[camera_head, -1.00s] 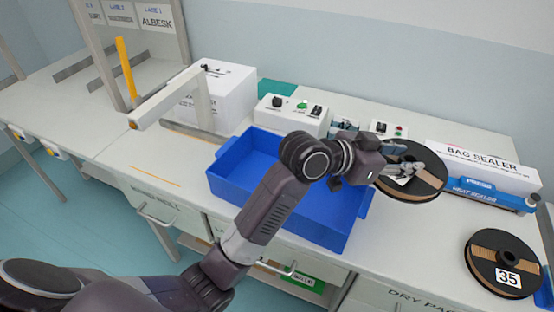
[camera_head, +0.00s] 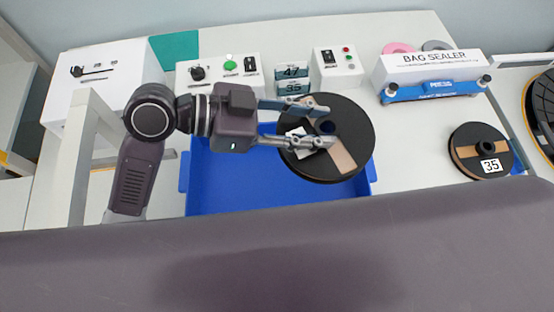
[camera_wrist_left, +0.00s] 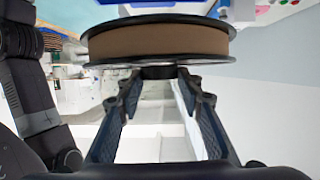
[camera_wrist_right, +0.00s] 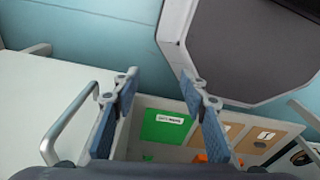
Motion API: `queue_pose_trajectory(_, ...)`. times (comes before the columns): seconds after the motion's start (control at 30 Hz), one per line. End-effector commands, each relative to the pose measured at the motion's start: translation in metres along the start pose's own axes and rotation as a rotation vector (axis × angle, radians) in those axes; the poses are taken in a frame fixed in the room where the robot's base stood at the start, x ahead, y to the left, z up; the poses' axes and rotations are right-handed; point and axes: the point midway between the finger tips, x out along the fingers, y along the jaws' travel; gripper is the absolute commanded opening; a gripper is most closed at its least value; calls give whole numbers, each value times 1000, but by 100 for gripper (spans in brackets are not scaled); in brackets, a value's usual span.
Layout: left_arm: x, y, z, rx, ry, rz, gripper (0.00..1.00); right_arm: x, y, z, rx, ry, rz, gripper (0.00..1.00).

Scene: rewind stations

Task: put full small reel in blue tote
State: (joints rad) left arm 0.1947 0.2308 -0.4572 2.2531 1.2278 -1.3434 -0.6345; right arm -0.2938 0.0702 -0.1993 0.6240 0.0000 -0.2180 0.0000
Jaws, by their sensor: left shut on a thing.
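My left gripper (camera_head: 327,125) is shut on a black-flanged reel (camera_head: 352,110) wound with brown tape. A white label shows between the fingers. In the left wrist view the reel (camera_wrist_left: 160,42) lies across the fingertips, its brown winding reaching near the flange edges. The blue tote (camera_head: 240,190) stands on the bench below. In the head view the held reel overlaps the tote's back right part and looks raised above it. My right gripper (camera_wrist_right: 160,83) is open and empty in its wrist view, beside the bench; the head view does not show its fingers.
Another black reel (camera_head: 481,151) marked 35 lies on the bench to the right. A bag sealer (camera_head: 430,78), a control box (camera_head: 338,66), a green-button box (camera_head: 218,72) and a white box (camera_head: 100,85) stand behind and beside the tote. A drawer handle (camera_wrist_right: 68,122) is near my right gripper.

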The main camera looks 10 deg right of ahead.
Motion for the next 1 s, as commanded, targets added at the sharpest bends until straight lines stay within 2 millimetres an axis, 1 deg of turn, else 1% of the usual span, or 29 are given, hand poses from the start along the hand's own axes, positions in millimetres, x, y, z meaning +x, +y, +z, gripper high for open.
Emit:
queue_pose_trajectory(0.07,2,0,4,-4,4,1,0,-1,5,8,-3,-10,6,40)
queue_pose_trajectory(0.13,5,0,13,-9,4,1,0,-2,8,14,-4,-19,9,40)
queue_pose_trajectory(0.27,16,0,42,-14,3,1,0,-6,12,22,-6,-32,13,40)
queue_pose_trajectory(0.47,33,0,90,-13,4,-1,0,-11,14,19,-7,-28,15,40)
queue_pose_trajectory(0.63,47,0,127,-11,4,-1,0,-15,10,9,-5,-14,11,40)
queue_pose_trajectory(0.73,52,-1,141,-7,4,-2,0,-16,6,5,-3,-9,6,40)
queue_pose_trajectory(0.93,57,-1,154,-5,4,-3,0,-17,0,4,-1,-8,0,40)
queue_pose_trajectory(1.0,60,-1,163,-8,4,-2,0,-18,0,4,-1,-8,0,40)
